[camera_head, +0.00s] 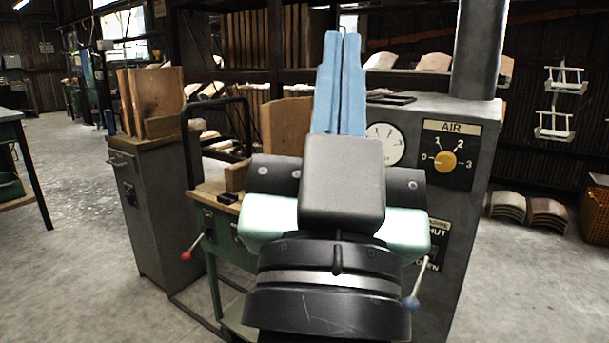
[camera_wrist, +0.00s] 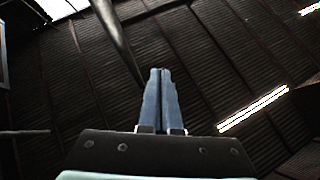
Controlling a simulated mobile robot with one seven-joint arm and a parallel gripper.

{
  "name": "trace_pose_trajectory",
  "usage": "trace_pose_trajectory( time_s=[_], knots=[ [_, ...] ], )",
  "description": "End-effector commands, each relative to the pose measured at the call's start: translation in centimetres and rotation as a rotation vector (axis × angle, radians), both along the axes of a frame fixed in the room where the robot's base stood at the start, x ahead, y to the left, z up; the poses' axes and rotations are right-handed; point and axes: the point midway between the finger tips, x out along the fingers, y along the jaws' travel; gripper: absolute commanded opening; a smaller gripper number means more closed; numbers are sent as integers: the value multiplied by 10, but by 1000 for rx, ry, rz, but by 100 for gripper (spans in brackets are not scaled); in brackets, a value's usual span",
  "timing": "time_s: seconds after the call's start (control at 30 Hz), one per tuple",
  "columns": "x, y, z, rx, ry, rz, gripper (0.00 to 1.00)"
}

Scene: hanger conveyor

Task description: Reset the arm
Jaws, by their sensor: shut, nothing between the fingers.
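My gripper (camera_head: 341,40) is raised in the middle of the head view, with its two long blue fingers pointing up and lying side by side. It is shut with nothing between the fingers. In the wrist view the blue fingers (camera_wrist: 162,75) are also together, against the dark corrugated roof. The gripper and wrist hide part of the bench and machine behind them.
A grey machine cabinet (camera_head: 440,112) with a round gauge (camera_head: 385,144) and a yellow AIR knob (camera_head: 445,161) stands behind my arm at right. A grey cabinet (camera_head: 160,215) with wooden boards stands at left. White hangers (camera_head: 555,125) hang at far right. Floor at left is open.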

Motion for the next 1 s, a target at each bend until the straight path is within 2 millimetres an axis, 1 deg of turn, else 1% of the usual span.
trace_pose_trajectory(
  time_s=[0.03, 0.1, 0.17, 0.97, 1.0],
  knots=[
    [-16, 12, 53, -41, -50, 32, 0],
    [-32, 26, 91, -96, -95, 62, 0],
    [-27, 24, 104, -90, -80, 57, 0],
    [-26, 24, 348, -86, -76, 59, 0],
    [-26, 25, 360, -86, -76, 59, 0]
  ],
)
